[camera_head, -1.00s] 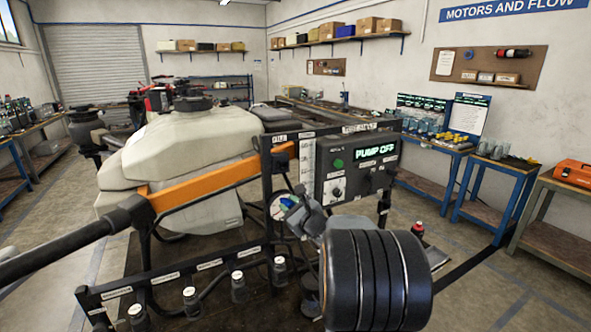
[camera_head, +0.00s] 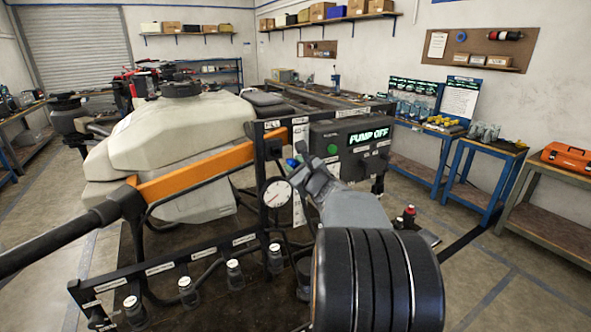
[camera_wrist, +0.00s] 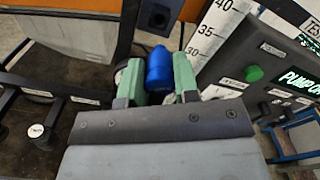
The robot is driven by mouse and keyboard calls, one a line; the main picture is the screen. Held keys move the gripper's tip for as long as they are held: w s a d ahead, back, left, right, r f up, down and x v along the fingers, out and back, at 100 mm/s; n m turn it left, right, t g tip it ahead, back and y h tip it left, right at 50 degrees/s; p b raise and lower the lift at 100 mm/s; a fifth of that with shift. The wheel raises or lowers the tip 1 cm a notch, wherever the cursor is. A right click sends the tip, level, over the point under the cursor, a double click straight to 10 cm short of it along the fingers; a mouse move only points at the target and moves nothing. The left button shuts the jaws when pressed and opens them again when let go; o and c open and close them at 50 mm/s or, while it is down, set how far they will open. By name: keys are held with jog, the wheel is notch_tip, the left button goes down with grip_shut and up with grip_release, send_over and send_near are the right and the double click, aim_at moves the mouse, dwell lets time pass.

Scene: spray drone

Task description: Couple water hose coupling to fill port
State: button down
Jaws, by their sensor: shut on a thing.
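My gripper (camera_wrist: 158,82) is shut on the blue water hose coupling (camera_wrist: 159,70), which sits between its green fingers. In the head view my gripper (camera_head: 303,165) is raised in front of the frame's upright, left of the control panel, with a bit of the blue coupling (camera_head: 291,163) showing. The dark fill port (camera_head: 273,149) hangs under the FILL label, just left of and above the coupling. In the wrist view a dark round fitting (camera_wrist: 158,14), seemingly this port, is just beyond the coupling. I cannot tell whether they touch. The hose is hidden.
A round gauge (camera_head: 277,194) sits just below the gripper. The control panel (camera_head: 350,145) reading PUMP OFF stands close on the right. An orange drone arm (camera_head: 195,176) and a pale tank (camera_head: 170,130) are at the left. Several labelled nozzles (camera_head: 236,274) line the lower frame.

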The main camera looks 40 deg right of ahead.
aim_at(281, 155)
jog(key=shift+w+d+b, duration=0.15)
jog(key=shift+w+b, duration=0.15)
jog(key=shift+w, duration=1.15)
jog(key=shift+w+d+b, duration=0.15)
jog(key=shift+w+b, duration=0.15)
jog(key=shift+w, duration=1.15)
jog(key=shift+b, duration=1)
jog(key=shift+w, duration=0.15)
jog(key=shift+w+d, duration=0.1)
jog(key=shift+w, duration=0.2)
jog(key=shift+w+d+b, duration=0.1)
jog(key=shift+w+b, duration=0.25)
jog(key=shift+w, duration=0.65)
dwell(0.3)
jog(key=c, duration=0.8)
grip_release()
jog(key=s+b, duration=0.1)
jog(key=s, duration=0.3)
jog(key=s+a+b, duration=0.1)
jog(key=s, duration=0.4)
jog(key=s+b, duration=0.1)
jog(key=s, duration=0.3)
jog(key=shift+s+a, duration=0.3)
jog(key=shift+a, duration=0.1)
